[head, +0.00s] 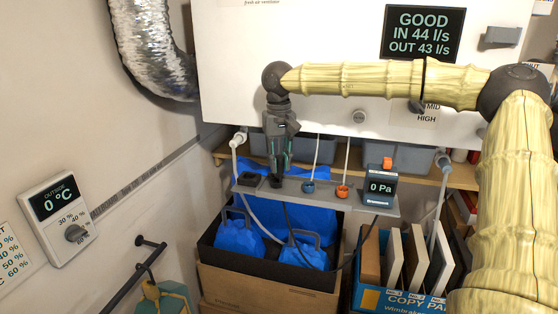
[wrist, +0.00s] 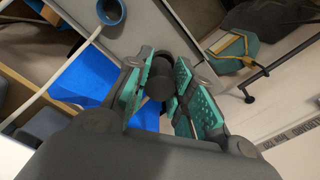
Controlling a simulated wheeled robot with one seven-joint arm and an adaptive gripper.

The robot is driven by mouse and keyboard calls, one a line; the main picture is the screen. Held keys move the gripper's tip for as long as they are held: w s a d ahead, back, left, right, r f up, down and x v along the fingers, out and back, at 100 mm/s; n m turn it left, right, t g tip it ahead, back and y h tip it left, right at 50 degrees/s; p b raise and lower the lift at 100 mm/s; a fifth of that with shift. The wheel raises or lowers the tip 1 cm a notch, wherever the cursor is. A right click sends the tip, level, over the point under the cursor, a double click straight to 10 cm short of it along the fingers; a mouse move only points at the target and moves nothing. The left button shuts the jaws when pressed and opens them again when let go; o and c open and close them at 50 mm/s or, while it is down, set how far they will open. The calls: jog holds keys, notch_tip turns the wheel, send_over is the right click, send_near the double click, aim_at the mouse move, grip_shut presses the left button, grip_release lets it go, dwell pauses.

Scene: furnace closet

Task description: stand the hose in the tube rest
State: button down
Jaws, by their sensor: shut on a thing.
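My gripper (head: 279,166) points down over the grey ledge (head: 320,199), its fingers closed on the dark end of the hose. In the wrist view a dark round hose end (wrist: 159,84) sits between the teal finger pads. A thin black hose (head: 289,217) hangs below the ledge under the gripper and loops toward the 0 Pa meter (head: 380,187). A dark square block with an opening, seemingly the tube rest (head: 248,179), is on the ledge just left of the gripper.
A blue-ringed port (head: 308,187) and an orange-ringed port (head: 342,191), each with a white tube, are right of my gripper. A box with blue bags (head: 238,240) stands below. The white ventilator unit (head: 270,60) is behind. A wall rail (head: 130,276) is at left.

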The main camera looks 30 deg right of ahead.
jog(key=shift+w+a, duration=0.35)
jog(key=shift+w, duration=0.05)
dwell(0.4)
jog(key=shift+s+d, duration=0.1)
jog(key=shift+d, duration=0.05)
dwell(0.5)
jog(key=shift+f, duration=1.4)
jog(key=c, duration=1.2)
grip_release()
jog(key=shift+o, duration=0.2)
jog(key=shift+r, duration=0.15)
jog(key=shift+r, duration=3.9)
jog(key=shift+d, duration=0.1)
